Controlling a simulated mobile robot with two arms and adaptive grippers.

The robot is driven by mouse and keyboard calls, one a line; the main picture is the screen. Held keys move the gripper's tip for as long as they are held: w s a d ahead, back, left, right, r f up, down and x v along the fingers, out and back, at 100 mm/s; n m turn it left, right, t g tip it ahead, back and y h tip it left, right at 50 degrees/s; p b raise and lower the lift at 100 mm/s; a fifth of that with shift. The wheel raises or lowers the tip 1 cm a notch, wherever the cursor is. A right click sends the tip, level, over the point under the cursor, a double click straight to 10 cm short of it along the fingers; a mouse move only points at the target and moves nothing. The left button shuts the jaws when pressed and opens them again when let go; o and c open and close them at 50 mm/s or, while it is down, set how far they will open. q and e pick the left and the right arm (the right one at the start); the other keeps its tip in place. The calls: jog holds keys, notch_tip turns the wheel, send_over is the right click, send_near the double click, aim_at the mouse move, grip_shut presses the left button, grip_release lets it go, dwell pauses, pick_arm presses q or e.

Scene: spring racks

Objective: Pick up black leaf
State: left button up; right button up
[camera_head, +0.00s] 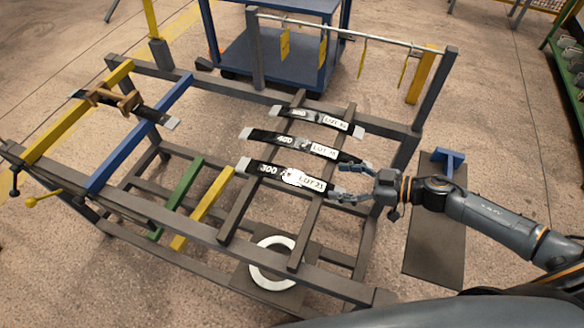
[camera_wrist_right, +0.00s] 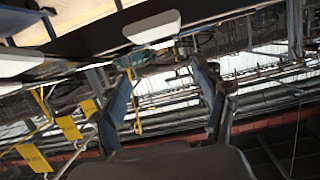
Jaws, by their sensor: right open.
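Three black leaves lie across the dark rails of the rack: the nearest, marked 300 (camera_head: 252,167), the middle one, marked 400 (camera_head: 266,136), and the farthest, marked 500 (camera_head: 282,111). Each has pale ends and a white label. My right gripper (camera_head: 348,180) is open and empty at the right ends of the 300 and 400 leaves; contact cannot be told. In the right wrist view the open fingers (camera_wrist_right: 163,72) stand below a pale leaf end (camera_wrist_right: 152,27). Another black leaf (camera_head: 150,113) lies on the left rails. My left gripper is out of view.
A brown spool-shaped piece (camera_head: 113,97) sits on the left leaf. The rack has yellow (camera_head: 204,208), blue (camera_head: 140,131) and green (camera_head: 180,196) bars. A white ring (camera_head: 257,273) lies low under it. A blue cart (camera_head: 240,55) stands behind.

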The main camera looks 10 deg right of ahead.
send_near(296, 178)
jog(key=x, duration=0.3)
jog(key=shift+w+a+p, duration=0.3)
jog(key=shift+w+p, duration=0.05)
jog(key=shift+p, duration=0.05)
jog(key=shift+w+a+f, duration=0.15)
jog(key=shift+w+a, duration=0.2)
jog(key=p+x, duration=0.1)
jog(key=x, duration=0.4)
jog(key=shift+s, duration=0.2)
jog(key=shift+c, duration=0.6)
jog(key=c, duration=0.4)
jog(key=shift+f, duration=0.1)
grip_shut()
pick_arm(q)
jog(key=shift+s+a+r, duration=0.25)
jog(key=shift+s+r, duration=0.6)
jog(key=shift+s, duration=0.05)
pick_arm(e)
jog(key=shift+r, duration=0.2)
